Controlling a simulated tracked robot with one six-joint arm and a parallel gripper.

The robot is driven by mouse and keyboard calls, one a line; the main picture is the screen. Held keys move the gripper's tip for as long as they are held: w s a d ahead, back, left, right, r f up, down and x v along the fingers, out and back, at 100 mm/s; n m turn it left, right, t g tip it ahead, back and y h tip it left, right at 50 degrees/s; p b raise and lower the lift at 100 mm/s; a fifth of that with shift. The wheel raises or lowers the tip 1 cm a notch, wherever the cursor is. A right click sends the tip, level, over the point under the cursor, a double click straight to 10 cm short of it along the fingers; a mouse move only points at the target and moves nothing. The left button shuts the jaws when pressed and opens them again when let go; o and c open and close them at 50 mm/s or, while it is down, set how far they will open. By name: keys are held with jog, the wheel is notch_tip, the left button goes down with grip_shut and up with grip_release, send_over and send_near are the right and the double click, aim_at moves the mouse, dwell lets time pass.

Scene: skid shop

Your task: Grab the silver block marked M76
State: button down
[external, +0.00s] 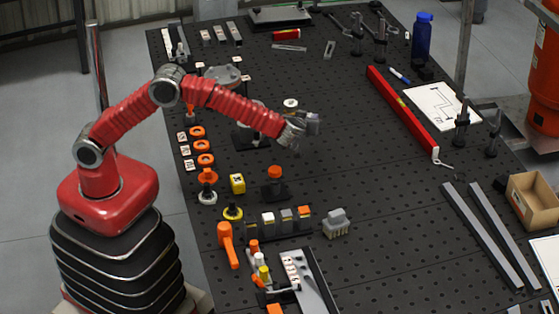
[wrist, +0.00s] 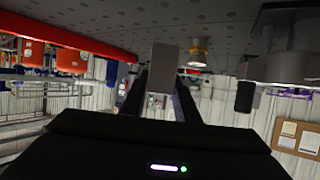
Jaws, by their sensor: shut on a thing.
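My gripper (external: 304,130) is at the end of the red arm, above the middle of the dark perforated table. In the wrist view my gripper's two dark fingers (wrist: 160,98) are shut on a plain silver-grey block (wrist: 163,66). In the external view the silver block (external: 314,120) shows as a small grey shape at the gripper's tip. No M76 marking can be read on it in either view.
A row of small coloured-top blocks (external: 285,217) and a grey connector (external: 336,223) stand nearer the front. Orange rings (external: 204,160) lie left of the arm's reach. A long red level (external: 402,113) lies to the right. The table between gripper and level is clear.

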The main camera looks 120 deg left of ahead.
jog(key=shift+r, duration=1.1)
